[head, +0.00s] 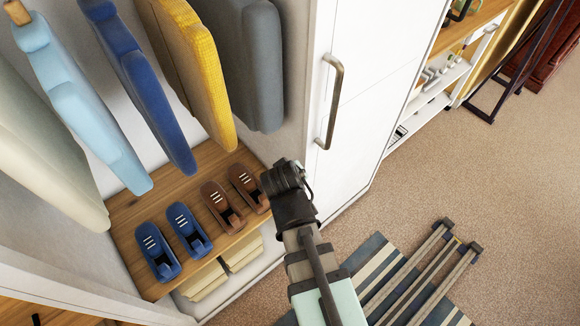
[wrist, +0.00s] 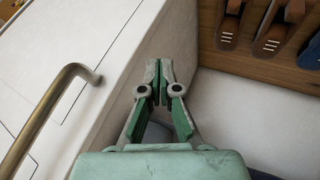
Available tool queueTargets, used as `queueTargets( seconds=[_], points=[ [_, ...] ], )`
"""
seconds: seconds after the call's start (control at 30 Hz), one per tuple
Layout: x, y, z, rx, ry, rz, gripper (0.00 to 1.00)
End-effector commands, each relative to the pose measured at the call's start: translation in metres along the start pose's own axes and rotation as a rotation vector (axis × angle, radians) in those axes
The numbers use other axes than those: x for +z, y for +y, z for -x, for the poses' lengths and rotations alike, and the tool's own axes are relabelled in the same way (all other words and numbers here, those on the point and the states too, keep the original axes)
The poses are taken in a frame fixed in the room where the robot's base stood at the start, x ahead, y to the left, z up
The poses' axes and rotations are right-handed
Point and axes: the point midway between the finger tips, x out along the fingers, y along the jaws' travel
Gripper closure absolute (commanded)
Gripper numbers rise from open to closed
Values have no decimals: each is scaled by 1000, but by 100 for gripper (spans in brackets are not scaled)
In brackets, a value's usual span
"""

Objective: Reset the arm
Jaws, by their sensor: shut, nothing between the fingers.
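My arm reaches up from the bottom of the head view, with its wrist end (head: 290,200) in front of the open wardrobe's right side. In the wrist view my gripper (wrist: 159,82) is shut, with its fingertips together and nothing between them. The fingers are hard to make out in the head view.
Blue shoes (head: 158,252) and brown shoes (head: 222,207) stand on the wooden shelf (head: 140,215). Several garments (head: 190,60) hang above. A white door with a brass handle (head: 331,100) is close by. A striped rug (head: 380,270) and carpet (head: 480,180) lie right.

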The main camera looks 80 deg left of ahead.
Motion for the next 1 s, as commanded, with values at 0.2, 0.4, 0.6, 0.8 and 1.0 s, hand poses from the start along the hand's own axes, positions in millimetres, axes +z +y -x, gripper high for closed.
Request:
queueTargets(
  seconds=[0.2,0.4,0.6,0.8,1.0],
  points=[
    [2,12,42,4,-3,-8,100],
    [4,15,57,5,-6,-12,100],
    [6,14,60,2,-14,-30,100],
    [41,-3,39,-75,-107,-132,100],
    [128,18,-8,-106,-278,-287,100]
  ],
)
